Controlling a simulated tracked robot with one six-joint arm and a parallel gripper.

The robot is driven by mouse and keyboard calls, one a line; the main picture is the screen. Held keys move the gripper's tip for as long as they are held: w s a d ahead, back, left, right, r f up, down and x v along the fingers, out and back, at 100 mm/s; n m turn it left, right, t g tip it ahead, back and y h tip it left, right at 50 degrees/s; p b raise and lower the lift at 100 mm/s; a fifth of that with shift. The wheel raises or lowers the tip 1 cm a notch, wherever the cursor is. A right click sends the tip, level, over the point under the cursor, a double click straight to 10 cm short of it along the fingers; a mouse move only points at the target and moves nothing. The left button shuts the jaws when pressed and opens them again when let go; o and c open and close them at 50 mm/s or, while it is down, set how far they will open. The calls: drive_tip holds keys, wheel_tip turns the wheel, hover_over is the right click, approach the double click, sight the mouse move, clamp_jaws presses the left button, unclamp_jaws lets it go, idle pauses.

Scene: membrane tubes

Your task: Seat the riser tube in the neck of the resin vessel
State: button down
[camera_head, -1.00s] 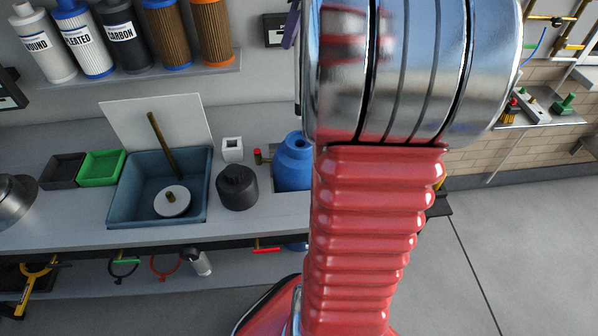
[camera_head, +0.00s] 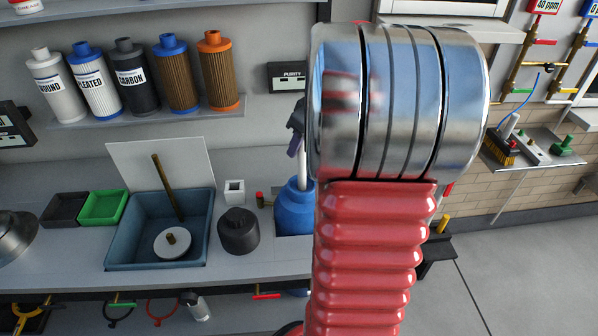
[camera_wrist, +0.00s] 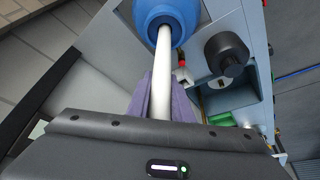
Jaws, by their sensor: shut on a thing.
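The blue resin vessel (camera_head: 294,217) stands in a recess at the right end of the bench, partly behind my arm. My gripper (camera_head: 297,140) is above it, shut on the white riser tube (camera_head: 302,172). The tube runs upright from the purple fingers down to the vessel's neck. In the wrist view the tube (camera_wrist: 161,75) runs from my gripper (camera_wrist: 159,108) to the neck of the vessel (camera_wrist: 148,10), and its far end is out of sight there. I cannot tell how deep it sits.
A black cap (camera_head: 238,232) and a small white square holder (camera_head: 234,190) stand left of the vessel. Farther left is a blue-grey tub (camera_head: 150,258) with a white disc and a brown rod. Filter cartridges (camera_head: 130,75) line the shelf above.

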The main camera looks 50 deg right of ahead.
sight(302, 169)
wheel_tip(302, 169, down, 6)
drive_tip(key=shift+r, duration=0.2)
drive_tip(key=shift+f, duration=2.4)
